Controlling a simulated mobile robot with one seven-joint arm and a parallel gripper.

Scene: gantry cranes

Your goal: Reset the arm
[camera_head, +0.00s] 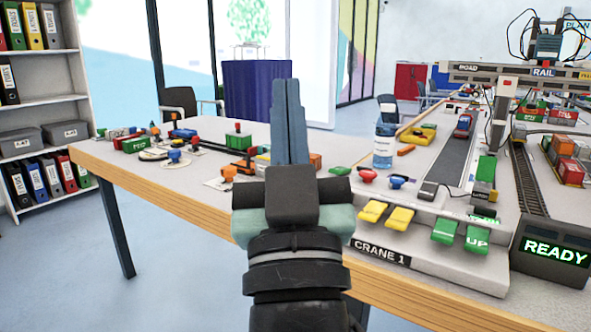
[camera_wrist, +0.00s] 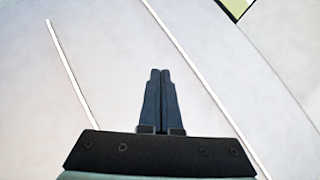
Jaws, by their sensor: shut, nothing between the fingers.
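My gripper (camera_head: 287,84) stands upright in the middle of the head view, in front of the table. Its two fingers are together with nothing between them. It hides part of the table top and the things behind it. In the wrist view my gripper (camera_wrist: 160,72) also shows its fingers closed, against a pale, out-of-focus background with thin lines.
The table (camera_head: 170,193) carries small toy-like parts on its left and a crane model on its right. A clear bottle (camera_head: 384,142), yellow levers (camera_head: 399,219) and green levers (camera_head: 478,239) are right of my gripper. A shelf (camera_head: 47,109) with binders stands at far left. Floor at lower left is free.

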